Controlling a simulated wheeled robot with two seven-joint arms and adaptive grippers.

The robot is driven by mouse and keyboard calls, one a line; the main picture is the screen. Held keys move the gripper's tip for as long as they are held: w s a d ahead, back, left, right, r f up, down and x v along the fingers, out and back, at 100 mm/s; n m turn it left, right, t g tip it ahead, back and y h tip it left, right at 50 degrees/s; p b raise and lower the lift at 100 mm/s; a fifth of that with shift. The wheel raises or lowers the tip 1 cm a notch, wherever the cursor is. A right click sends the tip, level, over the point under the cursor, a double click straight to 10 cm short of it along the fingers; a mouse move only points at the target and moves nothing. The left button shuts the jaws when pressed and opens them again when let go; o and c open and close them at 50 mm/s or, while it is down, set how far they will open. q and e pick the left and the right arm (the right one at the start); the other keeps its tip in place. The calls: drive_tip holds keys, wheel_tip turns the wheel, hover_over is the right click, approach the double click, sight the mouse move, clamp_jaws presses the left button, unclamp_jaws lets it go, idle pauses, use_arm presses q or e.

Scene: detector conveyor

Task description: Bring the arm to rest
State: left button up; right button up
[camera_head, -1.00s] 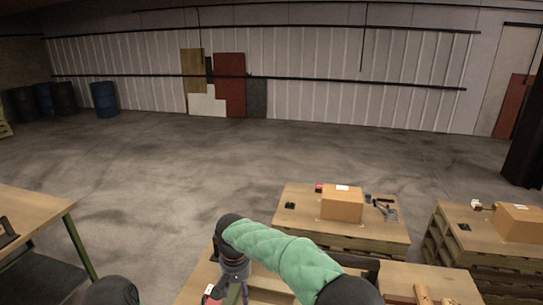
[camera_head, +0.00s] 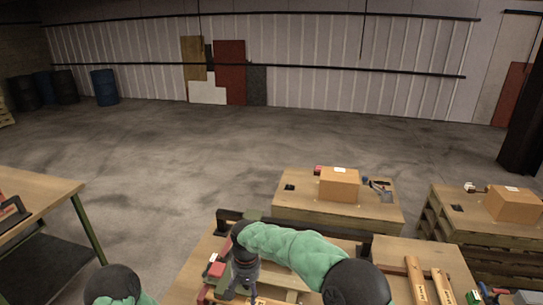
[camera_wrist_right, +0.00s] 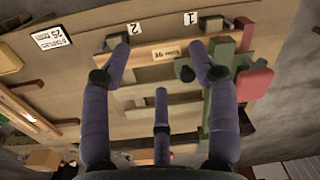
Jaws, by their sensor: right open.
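My right arm, in a green sleeve, reaches across the near wooden workbench in the head view. My right gripper (camera_head: 243,283) hangs from its end, pointing down over the bench. In the right wrist view the three fingers of this gripper (camera_wrist_right: 160,58) are spread apart with nothing between them. Below them is a wooden fixture with labels 1 (camera_wrist_right: 190,18) and 2 (camera_wrist_right: 107,29). Part of my left arm shows at the bottom left of the head view. My left gripper is out of view.
A red and green clamp-like part (camera_wrist_right: 255,82) lies beside the fingers in the wrist view. Cardboard boxes (camera_head: 339,184) stand on pallet tables behind. A green-legged table (camera_head: 40,190) is at left.

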drive_tip(key=s+d+f+m+y+b, duration=0.1)
drive_tip(key=s+d+f+b, duration=0.3)
drive_tip(key=f, duration=0.9)
drive_tip(key=s+d+f+y+b, duration=0.2)
drive_tip(key=s+d+f, duration=0.35)
drive_tip(key=f, duration=0.75)
drive_tip(key=s+d+f+m+b, duration=0.1)
drive_tip(key=s+d+f+b, duration=0.1)
drive_tip(key=s+d+f, duration=0.2)
drive_tip(key=s+d+f+m+b, duration=0.2)
drive_tip(key=s+f, duration=0.6)
drive_tip(key=s, duration=0.5)
drive_tip(key=shift+d+t+b, duration=0.4)
drive_tip(key=shift+d+b, duration=0.3)
drive_tip(key=shift+d, duration=0.4)
